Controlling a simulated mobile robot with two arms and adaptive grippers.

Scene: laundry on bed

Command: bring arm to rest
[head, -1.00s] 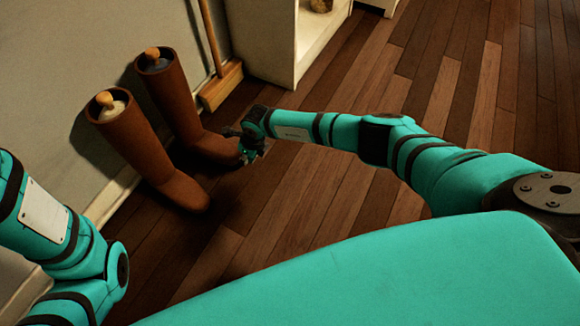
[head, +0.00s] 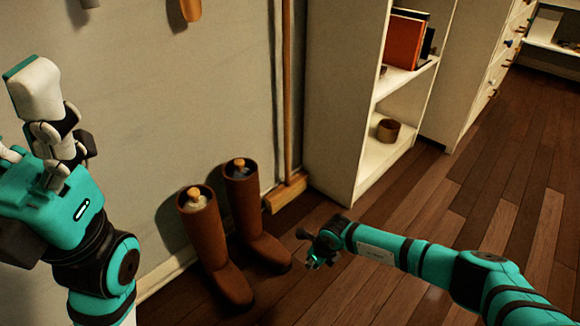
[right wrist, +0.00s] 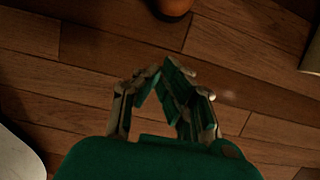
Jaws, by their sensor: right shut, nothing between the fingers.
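My right arm (head: 400,255) reaches in from the right in the head view, low over the wooden floor. Its gripper (head: 312,250) is at the arm's far end, to the right of the boots. In the right wrist view the right gripper (right wrist: 165,75) is shut, its fingers meeting with nothing between them, above bare floorboards. My left gripper (head: 38,105) points up at the left edge of the head view, in front of the wall. Part of it is cut off, so its opening is unclear.
Two brown boots (head: 215,255) stand by the wall, close to the right gripper. A broom (head: 287,190) leans behind them. A white shelf (head: 340,110) holds books (head: 402,40) and a small round container (head: 388,130). The floor (head: 470,210) at right is clear.

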